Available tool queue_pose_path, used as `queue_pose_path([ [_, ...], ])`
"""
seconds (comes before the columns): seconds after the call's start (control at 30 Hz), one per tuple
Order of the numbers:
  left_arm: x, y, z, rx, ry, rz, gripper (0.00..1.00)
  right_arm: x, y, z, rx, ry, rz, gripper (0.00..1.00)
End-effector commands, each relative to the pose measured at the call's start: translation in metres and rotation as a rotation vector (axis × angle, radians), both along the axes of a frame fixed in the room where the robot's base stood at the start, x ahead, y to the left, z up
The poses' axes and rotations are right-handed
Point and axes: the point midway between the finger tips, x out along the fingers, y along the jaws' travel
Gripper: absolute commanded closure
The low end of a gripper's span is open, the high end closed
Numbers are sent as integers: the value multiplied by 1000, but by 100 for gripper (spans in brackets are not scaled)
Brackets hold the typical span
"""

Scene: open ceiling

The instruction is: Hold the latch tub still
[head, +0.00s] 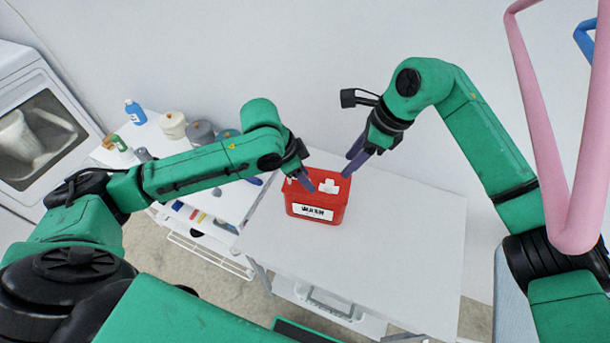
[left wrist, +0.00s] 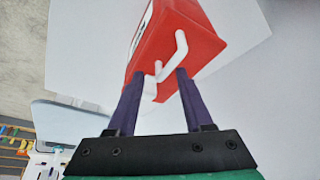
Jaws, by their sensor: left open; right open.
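The latch tub (head: 316,203) is a red box with a white label and a white cross on its lid. It stands upright on the white table, near the table's left edge. In the left wrist view, the open left fingers (left wrist: 155,90) are at the red tub (left wrist: 178,50), on either side of white latch or handle parts (left wrist: 168,62). I cannot tell whether they touch. My right gripper (head: 354,163) is open above the tub's back right corner, pointing down-left.
The white table (head: 400,250) is bare to the right of the tub. A cart at the left holds a blue bottle (head: 135,112), a cream pot (head: 173,125) and a grey pot (head: 200,132). A white machine (head: 35,120) stands far left. Pink tubing (head: 545,130) hangs at the right.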

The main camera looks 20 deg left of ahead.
Motion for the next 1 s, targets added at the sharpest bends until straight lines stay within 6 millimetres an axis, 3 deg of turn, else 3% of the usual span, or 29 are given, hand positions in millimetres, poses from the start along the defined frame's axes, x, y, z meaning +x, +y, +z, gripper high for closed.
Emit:
queue_pose_path([
  [0.2, 0, 0, -2, 1, -1, 0, 49, 0, 0, 0, 0, 0, 0, 50],
  [0.23, 0, 0, -1, 1, -1, 0, 53, 0, 0, 0, 0, 0, 0, 50],
  [0.3, 0, 0, -1, 1, -1, 0, 80, 0, 0, 0, 0, 0, 0, 50],
  [0.37, 0, 0, -1, 0, 0, 0, 100, 0, 0, 0, 0, 0, 0, 50],
  [1.0, 0, 0, -1, -1, 1, 0, 100, 0, 0, 0, 0, 0, 0, 50],
])
